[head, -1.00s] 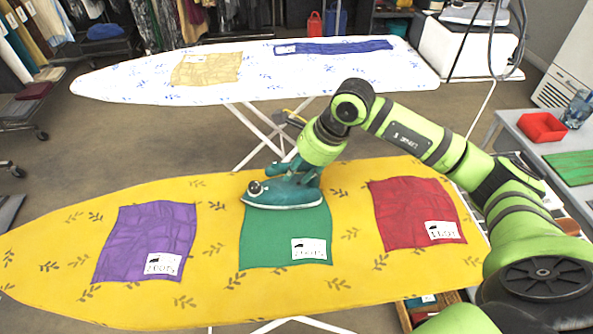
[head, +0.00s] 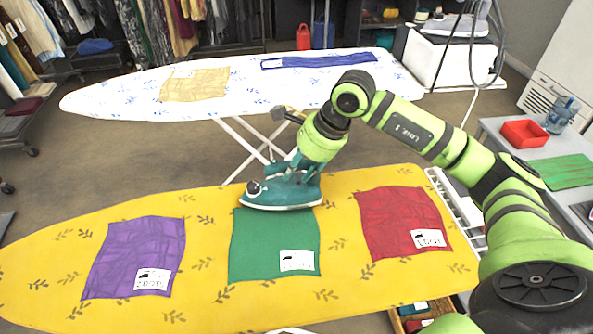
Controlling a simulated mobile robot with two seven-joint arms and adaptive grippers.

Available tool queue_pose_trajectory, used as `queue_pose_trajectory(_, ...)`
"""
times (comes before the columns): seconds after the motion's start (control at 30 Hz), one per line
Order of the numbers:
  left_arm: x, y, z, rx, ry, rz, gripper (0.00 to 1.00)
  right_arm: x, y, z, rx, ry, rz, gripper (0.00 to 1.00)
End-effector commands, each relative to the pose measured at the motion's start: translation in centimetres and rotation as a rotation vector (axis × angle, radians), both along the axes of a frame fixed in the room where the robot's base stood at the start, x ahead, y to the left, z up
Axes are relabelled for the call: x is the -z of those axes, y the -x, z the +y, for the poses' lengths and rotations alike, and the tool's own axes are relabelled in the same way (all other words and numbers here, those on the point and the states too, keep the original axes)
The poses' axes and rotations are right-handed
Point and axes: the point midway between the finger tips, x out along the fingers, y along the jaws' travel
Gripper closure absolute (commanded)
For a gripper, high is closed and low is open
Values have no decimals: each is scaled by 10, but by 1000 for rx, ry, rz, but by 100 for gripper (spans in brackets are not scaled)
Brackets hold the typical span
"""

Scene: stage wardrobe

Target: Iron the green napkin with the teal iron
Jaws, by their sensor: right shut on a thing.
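The green napkin (head: 272,245) lies flat on the yellow ironing board (head: 60,262), between a purple napkin and a red napkin. A white label (head: 297,261) is on its lower right part. The teal iron (head: 283,193) sits at the napkin's far edge, its tip pointing left. It covers that edge. My right gripper (head: 305,165) is shut on the iron's handle from above, and its fingers are partly hidden by the iron and the arm. My left gripper is not in view.
The purple napkin (head: 132,250) lies to the left and the red napkin (head: 398,218) to the right, both labelled. A white ironing board (head: 130,100) with two cloths stands behind. A red tray (head: 524,133) is on a side table at right.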

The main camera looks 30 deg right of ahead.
Motion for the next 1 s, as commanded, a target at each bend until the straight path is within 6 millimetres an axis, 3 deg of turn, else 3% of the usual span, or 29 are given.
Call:
queue_pose_trajectory(0.5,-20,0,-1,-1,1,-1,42,-37,0,-10,6,-1,-7,100)
queue_pose_trajectory(1.0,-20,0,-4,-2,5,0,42,-40,0,-11,6,-2,-7,100)
